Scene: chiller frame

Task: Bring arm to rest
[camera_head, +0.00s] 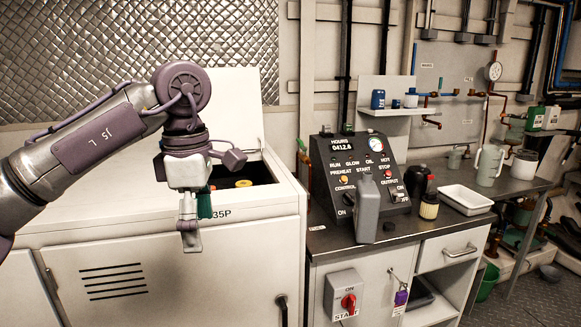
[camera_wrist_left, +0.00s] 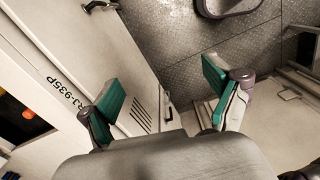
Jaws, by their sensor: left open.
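My left arm (camera_head: 100,133) comes in from the left in the head view. My left gripper (camera_head: 191,218) hangs down in front of the white chiller cabinet (camera_head: 150,225). In the left wrist view its two green finger pads (camera_wrist_left: 163,88) stand wide apart with nothing between them. The cabinet's printed front also shows in the left wrist view (camera_wrist_left: 120,45). My right gripper is in neither view.
The cabinet's lid (camera_head: 238,100) is raised over a dark opening (camera_head: 255,175). Metal floor (camera_wrist_left: 180,40) lies below.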

